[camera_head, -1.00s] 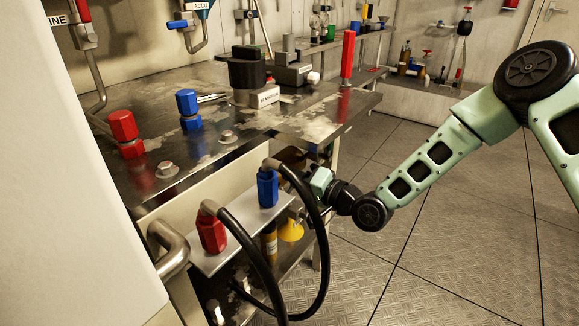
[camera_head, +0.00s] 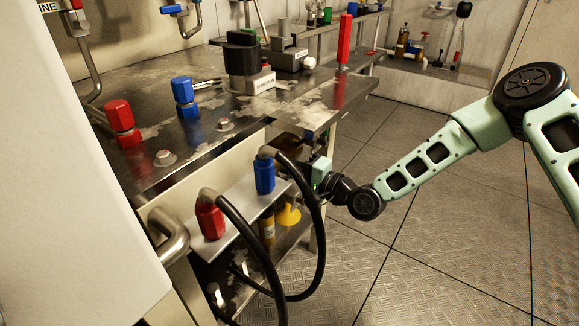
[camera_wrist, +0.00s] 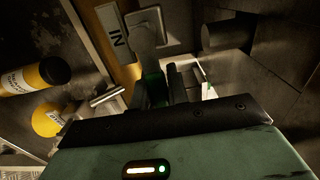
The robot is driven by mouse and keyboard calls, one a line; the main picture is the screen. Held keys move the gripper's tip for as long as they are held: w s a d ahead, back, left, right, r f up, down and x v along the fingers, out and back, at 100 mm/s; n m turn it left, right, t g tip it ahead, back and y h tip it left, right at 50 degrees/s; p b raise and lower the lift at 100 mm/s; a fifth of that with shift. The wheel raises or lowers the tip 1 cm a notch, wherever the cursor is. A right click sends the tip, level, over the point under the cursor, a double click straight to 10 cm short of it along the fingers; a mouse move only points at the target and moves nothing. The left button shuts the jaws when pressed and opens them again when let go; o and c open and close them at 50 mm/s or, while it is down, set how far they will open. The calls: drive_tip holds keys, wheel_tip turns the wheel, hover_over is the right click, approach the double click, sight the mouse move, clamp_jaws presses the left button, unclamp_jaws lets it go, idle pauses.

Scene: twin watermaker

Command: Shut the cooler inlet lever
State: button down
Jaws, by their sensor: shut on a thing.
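The grey metal lever (camera_wrist: 147,28) shows at the top of the wrist view, beside a white sign (camera_wrist: 112,31) reading "IN". My gripper (camera_wrist: 165,84) is at the lower end of the lever and is shut on it. The fingers and shadow hide the exact contact. In the head view my gripper (camera_head: 320,176) is low beside the bench, just right of the black hose, which partly covers it. The lever cannot be made out in the head view.
Black hoses (camera_head: 318,240) loop in front of the bench from a red fitting (camera_head: 209,218) and a blue fitting (camera_head: 264,174). The metal bench (camera_head: 215,145) stands left of my arm. The floor (camera_head: 440,240) at right is clear.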

drive_tip(key=shift+s+f, duration=0.15)
drive_tip(key=c, duration=1.4)
unclamp_jaws()
drive_tip(key=shift+o, duration=0.2)
drive_tip(key=p+v, duration=0.2)
drive_tip(key=v, duration=1.5)
drive_tip(key=shift+p, duration=0.35)
drive_tip(key=shift+s+d, duration=0.15)
drive_tip(key=shift+d, duration=0.05)
